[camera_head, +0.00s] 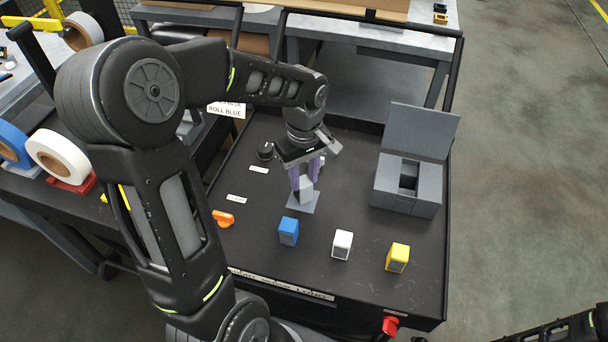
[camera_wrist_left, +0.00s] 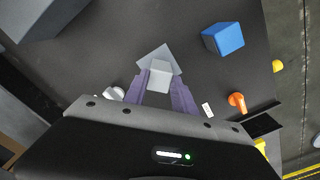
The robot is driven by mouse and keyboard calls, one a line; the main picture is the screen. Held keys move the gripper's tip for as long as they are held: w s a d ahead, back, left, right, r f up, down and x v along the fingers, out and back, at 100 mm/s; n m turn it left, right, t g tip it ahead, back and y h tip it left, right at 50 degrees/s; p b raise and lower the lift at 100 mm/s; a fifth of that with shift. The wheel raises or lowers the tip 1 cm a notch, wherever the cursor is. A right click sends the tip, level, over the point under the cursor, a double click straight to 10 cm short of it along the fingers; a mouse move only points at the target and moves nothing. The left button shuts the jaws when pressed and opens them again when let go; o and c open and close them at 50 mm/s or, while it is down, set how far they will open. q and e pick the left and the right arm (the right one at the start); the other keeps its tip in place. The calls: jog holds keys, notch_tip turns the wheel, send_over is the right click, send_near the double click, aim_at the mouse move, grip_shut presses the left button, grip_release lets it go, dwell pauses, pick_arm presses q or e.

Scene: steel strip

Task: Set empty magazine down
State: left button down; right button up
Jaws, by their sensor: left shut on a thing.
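The empty magazine, a small light grey block (camera_head: 306,194), is between the purple fingers of my left gripper (camera_head: 306,178). In the left wrist view the block (camera_wrist_left: 159,76) shows between the two fingertips of the shut left gripper (camera_wrist_left: 161,88). It is over a flat grey square plate (camera_head: 296,205) on the black table; the plate also shows in the left wrist view (camera_wrist_left: 152,57). I cannot tell whether the block touches the plate. My right gripper is not in view.
A blue block (camera_head: 288,231), a white block (camera_head: 342,245) and a yellow block (camera_head: 397,257) stand in front. An orange piece (camera_head: 224,218) lies at left. A grey box with a raised lid (camera_head: 407,185) stands at right. Bare tabletop lies between.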

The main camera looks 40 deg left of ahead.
pick_arm(q)
jog(key=shift+f, duration=0.35)
jog(key=c, duration=0.9)
grip_release()
jog(key=shift+c, duration=0.2)
notch_tip(320, 180, up, 8)
jog(key=shift+f+b, duration=0.1)
jog(key=shift+b, duration=0.4)
